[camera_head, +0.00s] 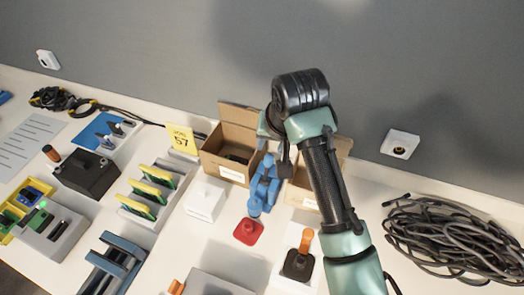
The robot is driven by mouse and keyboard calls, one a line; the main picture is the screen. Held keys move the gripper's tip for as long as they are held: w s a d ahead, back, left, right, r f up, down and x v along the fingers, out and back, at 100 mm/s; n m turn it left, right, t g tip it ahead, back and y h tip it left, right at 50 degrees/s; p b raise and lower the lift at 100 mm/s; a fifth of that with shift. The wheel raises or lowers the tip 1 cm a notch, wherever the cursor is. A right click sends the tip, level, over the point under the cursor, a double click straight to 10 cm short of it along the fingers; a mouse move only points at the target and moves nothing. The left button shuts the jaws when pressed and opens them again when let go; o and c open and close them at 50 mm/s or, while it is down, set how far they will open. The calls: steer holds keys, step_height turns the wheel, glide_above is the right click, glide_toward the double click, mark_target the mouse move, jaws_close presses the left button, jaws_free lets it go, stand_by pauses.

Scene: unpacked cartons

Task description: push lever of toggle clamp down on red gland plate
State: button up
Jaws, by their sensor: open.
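The red gland plate (248,231) lies on the white table, below the middle of the head view. A small darker detail shows at its centre. My gripper (260,208) appears as the blue, linked shape pointing down just behind the plate, with its jaws open and nothing seen between them. Its tips look close to the plate's far edge; I cannot tell whether they touch anything. I cannot make out the toggle clamp or its lever clearly; the blue fingers may hide part of it.
An orange-handled black device (299,263) stands right of the red plate, and a white block (205,200) left of it. Open cardboard cartons (222,143) are behind. A coiled dark cable (445,240) lies far right. Green-and-yellow modules (148,195) stand left.

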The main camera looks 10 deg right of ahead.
mark_target(267, 162)
steer(key=x, duration=0.8)
steer(key=s+b+x, duration=0.1)
steer(key=x, duration=0.3)
steer(key=shift+w+d+f, duration=0.15)
steer(key=shift+d+f, duration=0.15)
steer(key=shift+f, duration=0.3)
steer(key=shift+c, duration=0.2)
jaws_close()
stand_by(0.5)
